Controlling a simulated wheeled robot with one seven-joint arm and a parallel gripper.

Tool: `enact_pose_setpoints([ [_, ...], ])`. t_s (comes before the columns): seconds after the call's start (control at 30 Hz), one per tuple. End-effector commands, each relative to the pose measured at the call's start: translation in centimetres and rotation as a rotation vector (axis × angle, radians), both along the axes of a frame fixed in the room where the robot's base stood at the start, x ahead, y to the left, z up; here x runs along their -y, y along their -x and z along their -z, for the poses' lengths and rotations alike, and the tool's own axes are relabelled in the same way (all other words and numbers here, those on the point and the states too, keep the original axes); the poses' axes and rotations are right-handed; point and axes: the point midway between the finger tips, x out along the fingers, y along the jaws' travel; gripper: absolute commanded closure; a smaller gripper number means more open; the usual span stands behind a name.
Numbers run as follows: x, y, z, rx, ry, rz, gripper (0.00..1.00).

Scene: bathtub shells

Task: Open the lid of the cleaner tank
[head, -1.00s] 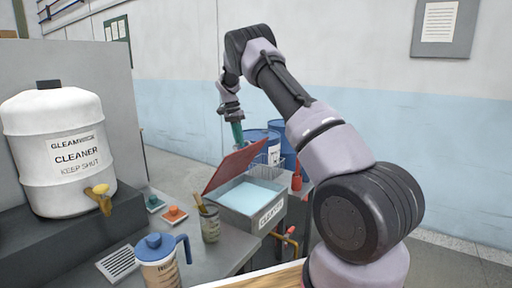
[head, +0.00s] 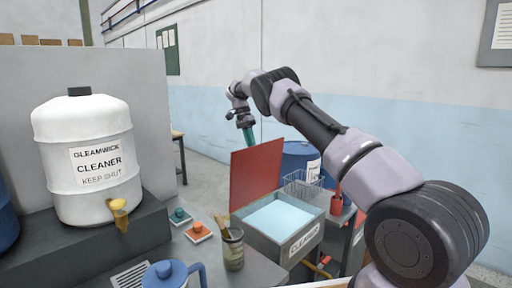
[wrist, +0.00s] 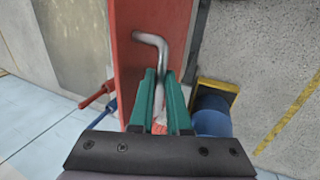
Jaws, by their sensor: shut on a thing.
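The cleaner tank (head: 272,242) is a grey box with a "CLEANER" label and pale blue liquid inside. My gripper (head: 249,136) is at the lid's upper edge in the head view. In the wrist view my gripper's green fingers (wrist: 163,78) are shut on the bent grey handle (wrist: 151,40) on the red lid (wrist: 128,35).
A white cleaner drum (head: 90,160) with a yellow tap stands on a dark ledge at left. A brush pot (head: 233,250) and a blue-lidded jug (head: 165,274) are in front. A wire basket (head: 303,187) and blue barrel (head: 298,157) lie behind the tank.

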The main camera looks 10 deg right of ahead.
Motion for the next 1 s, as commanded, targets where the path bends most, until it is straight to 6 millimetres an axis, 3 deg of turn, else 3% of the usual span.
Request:
enact_pose_setpoints([
  [0.47, -0.2, 0.0, 0.0, 0.000, 0.000, -0.001, 1.00],
  [0.5, -0.2, 0.0, 0.0, 0.000, 0.000, -0.001, 0.70],
  [0.53, -0.2, 0.0, 0.0, 0.000, 0.000, -0.001, 0.59],
  [0.57, -0.2, 0.0, 0.0, 0.000, 0.000, -0.001, 0.55],
  [0.87, -0.1, -0.1, -0.1, 0.001, 0.000, 0.000, 0.55],
  [1.0, -0.1, -0.1, -1.2, 0.004, 0.000, -0.001, 0.55],
])
